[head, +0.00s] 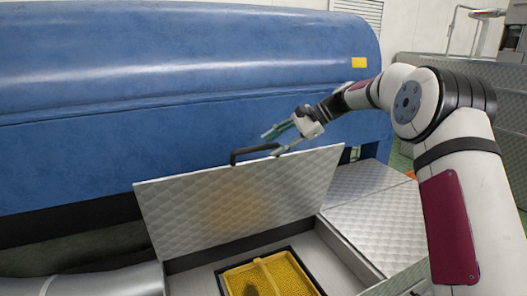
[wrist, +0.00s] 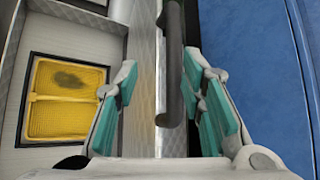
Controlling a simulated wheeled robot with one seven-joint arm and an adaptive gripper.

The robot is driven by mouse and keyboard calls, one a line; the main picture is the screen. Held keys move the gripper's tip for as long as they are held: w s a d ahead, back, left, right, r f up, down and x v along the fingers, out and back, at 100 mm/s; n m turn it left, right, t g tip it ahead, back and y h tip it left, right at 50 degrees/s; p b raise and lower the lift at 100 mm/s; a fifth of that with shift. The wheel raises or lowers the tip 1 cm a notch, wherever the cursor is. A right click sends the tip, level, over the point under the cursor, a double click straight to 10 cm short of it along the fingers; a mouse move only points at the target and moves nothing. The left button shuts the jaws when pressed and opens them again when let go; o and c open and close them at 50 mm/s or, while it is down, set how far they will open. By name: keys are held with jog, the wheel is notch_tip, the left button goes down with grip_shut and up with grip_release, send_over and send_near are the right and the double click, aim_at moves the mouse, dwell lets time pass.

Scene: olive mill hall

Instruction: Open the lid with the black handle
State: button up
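The lid (head: 235,205) is a quilted metal panel, raised and tilted steeply up toward the blue machine, with the opening below it uncovered. Its black handle (head: 236,157) is a bar on the lid's upper edge. My gripper (head: 277,140) is open and empty, just right of and above the handle. In the wrist view the handle (wrist: 175,75) appears between the two spread teal fingers (wrist: 163,108), touching neither; how deep it sits between them is unclear. The lid shows edge-on there (wrist: 143,75).
A yellow grate (head: 268,278) lies in the opened bay. The big blue machine body (head: 180,90) stands close behind the lid and gripper. A second quilted metal panel (head: 372,225) lies flat to the right. A metal pipe (head: 95,285) is at lower left.

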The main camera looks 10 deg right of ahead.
jog(key=w+v, duration=0.1)
jog(key=v, duration=0.5)
jog(key=shift+s, duration=0.45)
